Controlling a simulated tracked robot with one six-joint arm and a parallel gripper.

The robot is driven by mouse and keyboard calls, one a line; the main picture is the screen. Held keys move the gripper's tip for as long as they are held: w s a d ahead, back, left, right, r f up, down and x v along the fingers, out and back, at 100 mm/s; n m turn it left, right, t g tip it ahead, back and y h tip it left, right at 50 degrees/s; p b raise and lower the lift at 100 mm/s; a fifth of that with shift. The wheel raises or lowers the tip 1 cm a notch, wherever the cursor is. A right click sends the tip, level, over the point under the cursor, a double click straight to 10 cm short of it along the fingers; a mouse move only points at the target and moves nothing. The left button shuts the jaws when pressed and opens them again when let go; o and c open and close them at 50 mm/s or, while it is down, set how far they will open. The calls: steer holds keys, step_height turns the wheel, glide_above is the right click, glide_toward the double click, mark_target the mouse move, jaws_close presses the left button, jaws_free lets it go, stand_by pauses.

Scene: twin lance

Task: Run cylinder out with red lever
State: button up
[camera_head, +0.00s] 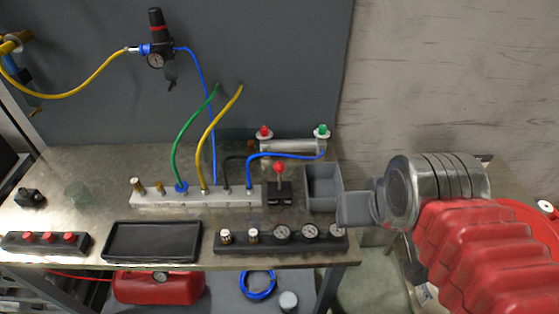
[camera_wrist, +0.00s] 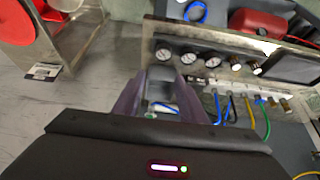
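The red-knobbed lever (camera_head: 279,168) stands about upright on a small black valve base (camera_head: 280,193), right of the white manifold. Behind it the silver cylinder (camera_head: 292,146) lies along the back, with a red fitting at its left end and a green one at its right. A blue hose runs to the green end. My gripper (camera_wrist: 166,77) is open, its two fingers apart with nothing held. In the head view the end of my arm is right of the lever, by the grey bin. I cannot make out the lever in the wrist view.
A grey open bin (camera_head: 323,198) stands between the lever and my arm. The manifold (camera_head: 196,197) carries green, yellow and blue hoses. A black gauge block (camera_head: 267,240) lies along the front edge, beside a black tray (camera_head: 152,241). A row of red buttons (camera_head: 48,238) is far left.

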steer(key=shift+c, duration=0.7)
steer(key=shift+d, duration=0.15)
steer(key=shift+c, duration=0.7)
steer(key=shift+d+f, duration=0.25)
steer(key=shift+d, duration=0.05)
steer(key=shift+c, duration=0.8)
steer(key=shift+w+d+f+m+g, duration=0.3)
steer(key=shift+w+d+f+m, duration=0.15)
steer(key=shift+d, duration=0.15)
steer(key=shift+w+d+f+m+g, duration=0.35)
steer(key=shift+d+f+m, duration=0.1)
steer(key=shift+d, duration=0.1)
steer(key=c, duration=0.5)
steer(key=shift+w+d+f+m+g, duration=0.15)
steer(key=shift+w+m, duration=0.1)
steer(key=shift+w, duration=0.1)
steer(key=shift+w+d+f+m+g, duration=0.1)
steer(key=shift+w+d+m, duration=0.05)
steer(key=shift+w+m, duration=0.15)
jaws_close()
steer(key=w+a+r+n+y, duration=0.1)
steer(key=w+a+r+y, duration=0.4)
steer(key=w, duration=0.6)
step_height(320, 180, up, 3)
steer(key=y, duration=0.3)
steer(key=shift+w+f+y, duration=0.2)
steer(key=shift+y, duration=0.2)
